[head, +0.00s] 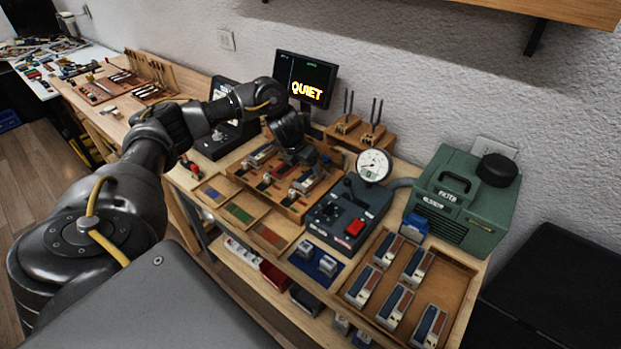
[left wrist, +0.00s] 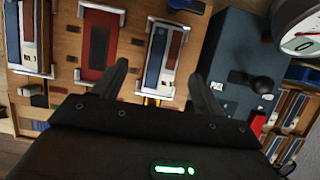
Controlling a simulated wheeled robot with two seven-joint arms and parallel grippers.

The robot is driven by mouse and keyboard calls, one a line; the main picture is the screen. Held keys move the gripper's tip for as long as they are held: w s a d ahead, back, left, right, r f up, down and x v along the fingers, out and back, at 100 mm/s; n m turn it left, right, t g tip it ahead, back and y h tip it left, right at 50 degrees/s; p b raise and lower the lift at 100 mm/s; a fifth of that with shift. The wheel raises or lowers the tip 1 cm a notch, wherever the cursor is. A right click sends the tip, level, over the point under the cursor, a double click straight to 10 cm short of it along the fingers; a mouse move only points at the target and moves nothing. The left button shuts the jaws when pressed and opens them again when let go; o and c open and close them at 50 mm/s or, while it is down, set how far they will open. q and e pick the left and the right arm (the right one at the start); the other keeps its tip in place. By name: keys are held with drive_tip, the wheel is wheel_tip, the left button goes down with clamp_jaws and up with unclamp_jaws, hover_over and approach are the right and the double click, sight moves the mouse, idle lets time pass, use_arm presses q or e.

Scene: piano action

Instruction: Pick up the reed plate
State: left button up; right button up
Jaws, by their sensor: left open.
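In the left wrist view, a pale metal block with blue and brown strips (left wrist: 168,50), which looks like a reed plate, lies in a wooden rack (left wrist: 62,72). My left gripper (left wrist: 162,80) is open and empty, with its fingertips apart on either side of the block's near end. I cannot tell how high the fingers are above it. In the head view my left gripper (head: 298,158) reaches down over the rack (head: 290,212), and its fingertips are hard to make out. My right gripper is not in view.
A dark device with a red button (head: 354,228) and a round gauge (head: 374,165) stands right of the rack. A wooden tray (head: 455,283) holds several similar blocks. A green filter box (head: 460,205) and a monitor (head: 306,78) stand behind.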

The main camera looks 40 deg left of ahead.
sight(309, 176)
use_arm(q)
drive_tip(key=shift+w+f, duration=0.1)
drive_tip(key=shift+f, duration=0.05)
drive_tip(key=shift+d+f+p, duration=0.1)
drive_tip(key=shift+f+p, duration=0.15)
drive_tip(key=shift+p, duration=0.05)
drive_tip(key=x, duration=0.1)
drive_tip(key=p+x, duration=0.1)
drive_tip(key=x, duration=0.1)
drive_tip(key=shift+d+f, duration=0.15)
drive_tip(key=shift+f, duration=0.2)
drive_tip(key=shift+w+f, duration=0.1)
drive_tip(key=shift+f, duration=0.4)
drive_tip(key=c, duration=1.1)
